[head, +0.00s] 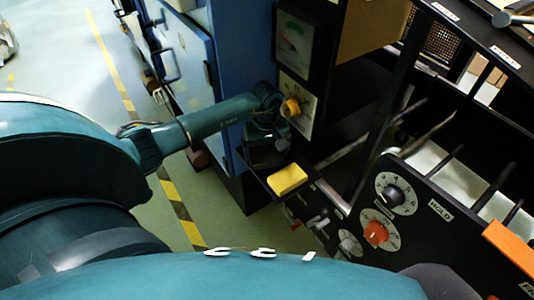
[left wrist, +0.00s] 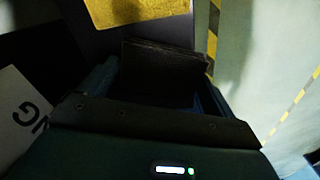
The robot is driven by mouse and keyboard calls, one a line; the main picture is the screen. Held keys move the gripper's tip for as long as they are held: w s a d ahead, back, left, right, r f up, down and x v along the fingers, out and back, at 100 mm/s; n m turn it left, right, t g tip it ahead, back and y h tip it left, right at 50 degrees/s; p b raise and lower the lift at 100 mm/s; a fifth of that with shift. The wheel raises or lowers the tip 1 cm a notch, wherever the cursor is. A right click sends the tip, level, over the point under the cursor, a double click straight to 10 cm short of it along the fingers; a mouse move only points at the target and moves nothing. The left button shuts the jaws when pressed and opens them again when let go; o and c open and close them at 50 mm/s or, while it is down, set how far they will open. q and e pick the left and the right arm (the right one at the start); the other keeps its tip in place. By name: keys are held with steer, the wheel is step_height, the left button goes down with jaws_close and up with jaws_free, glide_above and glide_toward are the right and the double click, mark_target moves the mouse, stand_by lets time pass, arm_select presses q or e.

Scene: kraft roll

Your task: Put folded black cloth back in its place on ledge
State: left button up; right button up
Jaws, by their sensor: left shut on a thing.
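The folded black cloth (left wrist: 160,72) shows as a dark, flat, layered piece between the fingers of my left gripper in the left wrist view. My left gripper (head: 266,150) is shut on it. In the head view the gripper is at the left end of the dark ledge (head: 312,196), beside a yellow block (head: 287,180). The block also shows at the top of the left wrist view (left wrist: 135,10). The cloth is hard to tell from the dark gripper in the head view. I cannot tell whether it touches the ledge. My right gripper is out of view.
A panel with a black dial (head: 391,194) and an orange-red knob (head: 375,233) stands to the right. A yellow knob (head: 290,108) and a gauge (head: 293,43) are above the ledge. A blue cabinet (head: 185,50) stands behind my arm. Open floor lies to the left.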

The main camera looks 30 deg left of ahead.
arm_select(q)
steer(key=shift+w+f, duration=0.2)
steer(key=shift+f, duration=0.35)
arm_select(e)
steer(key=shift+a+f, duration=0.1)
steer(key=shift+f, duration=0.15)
arm_select(q)
steer(key=o, duration=0.6)
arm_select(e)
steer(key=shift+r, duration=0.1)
